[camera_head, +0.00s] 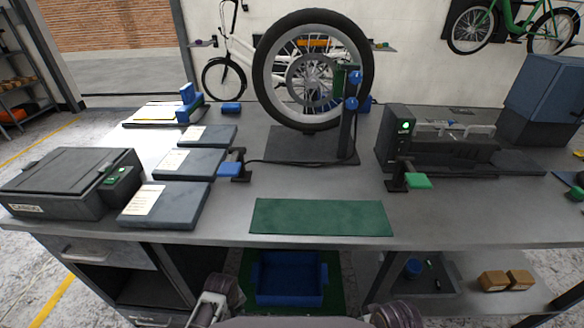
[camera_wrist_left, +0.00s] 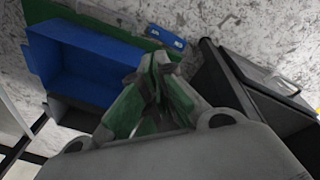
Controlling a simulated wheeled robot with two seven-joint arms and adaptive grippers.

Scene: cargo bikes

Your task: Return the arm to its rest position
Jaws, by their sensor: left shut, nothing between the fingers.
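My left gripper (camera_wrist_left: 157,66) shows in the left wrist view with its green-padded fingers brought together at the tips and nothing between them. In that view it points toward the speckled floor, with a blue bin to its left and a dark box-like unit to its right. In the head view only parts of my arms show at the bottom edge, in front of the bench. They are apart from the bench's objects. My right gripper's fingers do not show.
The workbench (camera_head: 430,213) carries a green mat (camera_head: 320,217), a wheel (camera_head: 312,122) on a stand, a dark case (camera_head: 60,186) and several grey boxes. Below it stands the blue bin (camera_head: 290,279), also in the wrist view (camera_wrist_left: 88,70). The bench's front edge lies just beyond my arms.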

